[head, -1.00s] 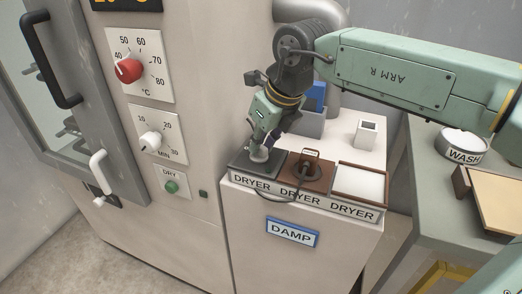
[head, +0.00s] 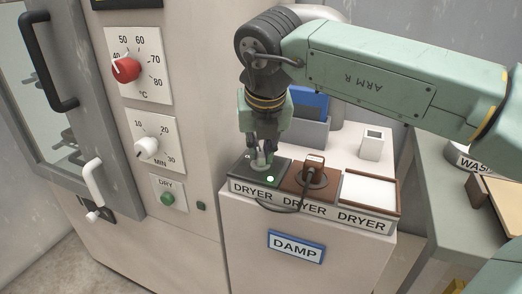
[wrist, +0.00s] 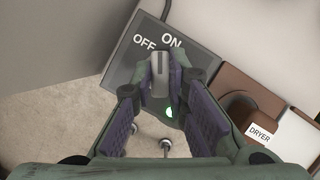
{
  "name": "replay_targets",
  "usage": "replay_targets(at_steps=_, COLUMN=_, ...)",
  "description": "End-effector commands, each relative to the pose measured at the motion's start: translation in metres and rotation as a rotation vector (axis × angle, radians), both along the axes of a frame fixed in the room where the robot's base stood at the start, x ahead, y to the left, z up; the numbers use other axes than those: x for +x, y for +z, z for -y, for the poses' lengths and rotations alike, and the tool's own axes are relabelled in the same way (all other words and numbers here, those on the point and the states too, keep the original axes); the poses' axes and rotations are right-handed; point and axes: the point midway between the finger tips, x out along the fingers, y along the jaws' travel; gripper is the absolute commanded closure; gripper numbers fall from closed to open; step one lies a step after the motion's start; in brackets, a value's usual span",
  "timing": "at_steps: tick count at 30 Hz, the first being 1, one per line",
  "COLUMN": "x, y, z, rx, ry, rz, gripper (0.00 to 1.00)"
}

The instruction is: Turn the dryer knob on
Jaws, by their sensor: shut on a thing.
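The dryer knob (wrist: 159,77) is a light grey knob on a dark panel (wrist: 122,73) marked OFF and ON in the wrist view. The knob's bar points toward the ON mark. In the head view the knob (head: 262,161) sits on the dark panel at the left of the DRYER row. My gripper (wrist: 160,88) is around the knob, pointing down, with its purple pads on both sides and shut on it. A green light (head: 270,179) glows on the panel; it is partly hidden by a finger in the wrist view.
A brown panel with a plug and cord (head: 311,177) and a white tray (head: 369,190) stand to the right. Behind are a grey bin with a blue thing (head: 308,107) and a small white block (head: 372,144). The cabinet (head: 190,70) with dials rises at left.

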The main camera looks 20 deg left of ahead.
Motion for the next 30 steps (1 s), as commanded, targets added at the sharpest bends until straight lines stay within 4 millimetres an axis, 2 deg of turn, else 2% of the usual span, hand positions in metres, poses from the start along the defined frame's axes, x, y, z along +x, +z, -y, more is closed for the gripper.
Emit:
replay_targets(at_steps=13, x=-0.0002, y=0.0001, z=0.0, rx=0.0, ry=-0.012, rz=-0.001, gripper=1.0)
replay_targets(at_steps=14, x=-0.0001, y=0.0001, z=0.0001, rx=0.0, ry=-0.012, rz=-0.001, gripper=0.85)
replay_targets(at_steps=21, x=0.0, y=0.0001, z=0.0, rx=-0.001, ry=-0.01, rz=-0.001, gripper=0.69)
replay_targets(at_steps=23, x=-0.0001, y=0.0001, z=-0.0001, rx=-0.001, ry=-0.01, rz=-0.001, gripper=0.66)
replay_targets(at_steps=30, x=-0.0001, y=0.0002, z=-0.0001, rx=0.0, ry=-0.01, rz=0.0, gripper=0.66)
